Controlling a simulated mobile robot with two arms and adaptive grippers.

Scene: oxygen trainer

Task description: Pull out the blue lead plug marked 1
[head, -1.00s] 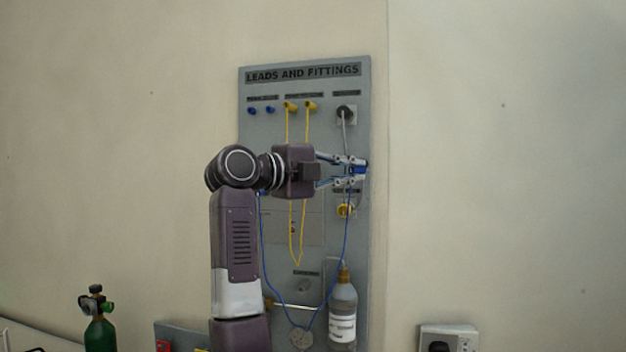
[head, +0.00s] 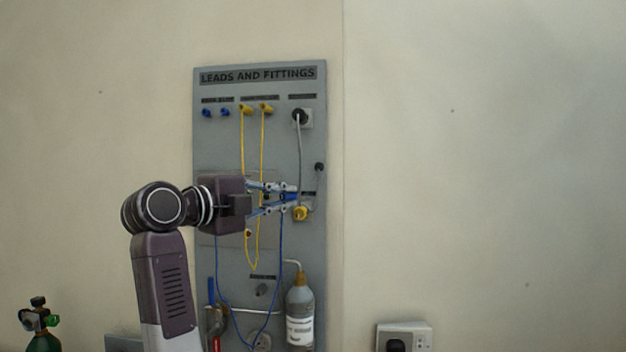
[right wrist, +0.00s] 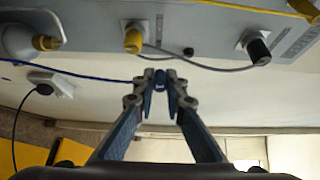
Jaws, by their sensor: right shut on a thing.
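My right gripper (head: 290,197) is in front of the lower middle of the grey panel (head: 312,270). It is shut on a blue lead plug, which shows between the fingertips in the right wrist view (right wrist: 160,80). A thin blue lead (right wrist: 75,75) runs from the plug to the left there. In the head view the blue lead (head: 281,262) hangs in a long loop below the gripper. The plug appears clear of the panel; the mark on it cannot be read. Two blue plugs or sockets (head: 207,113) (head: 225,112) sit at the panel's upper left. My left gripper is not in view.
Two yellow fittings (head: 246,109) (head: 266,108) carry hanging yellow cords. A black plug (head: 300,117) has a grey cord. A yellow fitting (head: 301,213) is close beside my fingertips. A bottle (head: 300,314) stands low on the panel.

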